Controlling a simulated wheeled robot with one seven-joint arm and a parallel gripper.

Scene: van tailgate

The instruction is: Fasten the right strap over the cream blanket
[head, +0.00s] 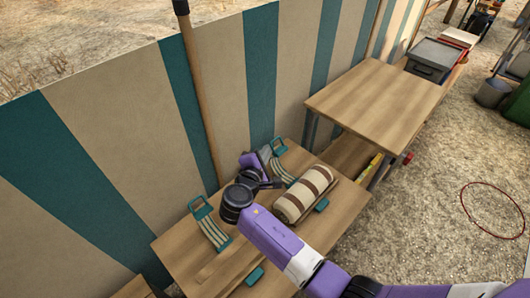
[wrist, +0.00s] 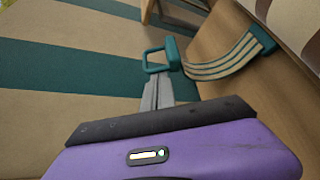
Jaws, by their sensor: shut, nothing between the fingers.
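The cream blanket (head: 303,195), a roll with brown bands, lies on the low wooden table. The right strap (head: 284,173), cream and teal striped with a teal loop handle (head: 278,147), lies behind the blanket, not over it. In the wrist view the strap (wrist: 222,66) runs from a teal block beside the blanket (wrist: 298,14) to the handle (wrist: 158,57). My gripper (head: 268,155) is at the back of the table, beside the right strap. In the wrist view my gripper's grey fingers (wrist: 157,92) are shut and empty, close to the handle; contact is unclear.
A left strap (head: 212,230) with a teal handle lies left of the blanket. Teal catches sit at the table's front edge, one by the blanket (head: 321,205), one further left (head: 255,276). A striped wall (head: 220,85) and leaning pole (head: 200,95) stand close behind. A higher table (head: 375,95) stands right.

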